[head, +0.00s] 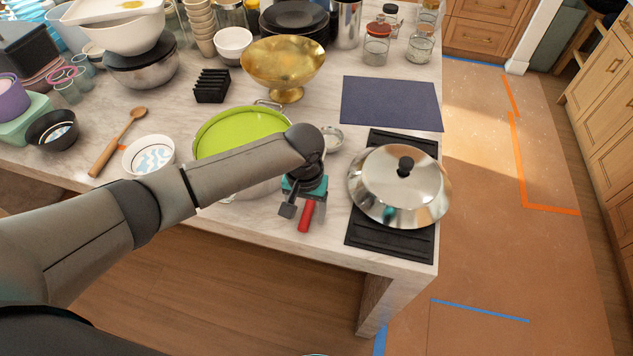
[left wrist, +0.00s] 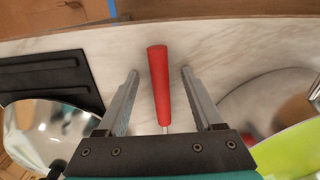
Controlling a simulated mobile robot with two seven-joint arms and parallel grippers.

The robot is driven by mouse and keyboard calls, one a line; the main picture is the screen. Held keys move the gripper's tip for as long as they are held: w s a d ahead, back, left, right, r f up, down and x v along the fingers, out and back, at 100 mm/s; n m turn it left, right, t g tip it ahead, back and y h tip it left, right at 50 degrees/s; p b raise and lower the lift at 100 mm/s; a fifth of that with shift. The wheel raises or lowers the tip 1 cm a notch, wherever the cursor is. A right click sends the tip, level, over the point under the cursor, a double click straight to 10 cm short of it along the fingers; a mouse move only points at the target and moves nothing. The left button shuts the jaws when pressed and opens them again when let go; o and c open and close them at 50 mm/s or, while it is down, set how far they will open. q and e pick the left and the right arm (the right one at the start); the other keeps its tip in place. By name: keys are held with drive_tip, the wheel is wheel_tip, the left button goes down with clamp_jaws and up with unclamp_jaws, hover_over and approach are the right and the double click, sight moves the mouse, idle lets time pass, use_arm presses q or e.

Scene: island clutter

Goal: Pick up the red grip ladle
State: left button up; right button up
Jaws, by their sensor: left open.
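The ladle's red grip (head: 306,216) lies near the front edge of the marble counter. Its bright red handle also shows in the left wrist view (left wrist: 158,80), with a thin metal shaft running under my gripper. My left gripper (left wrist: 159,74) is open, with one finger on each side of the red grip and a gap on both sides. In the head view my left gripper (head: 298,208) points down at the grip. A small shiny round piece (head: 331,138) behind my wrist may be the ladle's bowl; the shaft between is hidden. My right gripper is not in view.
A steel domed lid (head: 375,185) sits on a black board (head: 362,236) to the right. A lime green pan (head: 215,130) is partly behind my arm. A wooden spoon (head: 115,145), a patterned bowl (head: 137,146) and a gold bowl (head: 265,62) stand around. A dark blue mat (head: 392,103) is bare.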

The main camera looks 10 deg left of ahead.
use_arm(q)
drive_tip(key=shift+c, duration=0.3)
clamp_jaws()
idle(0.4)
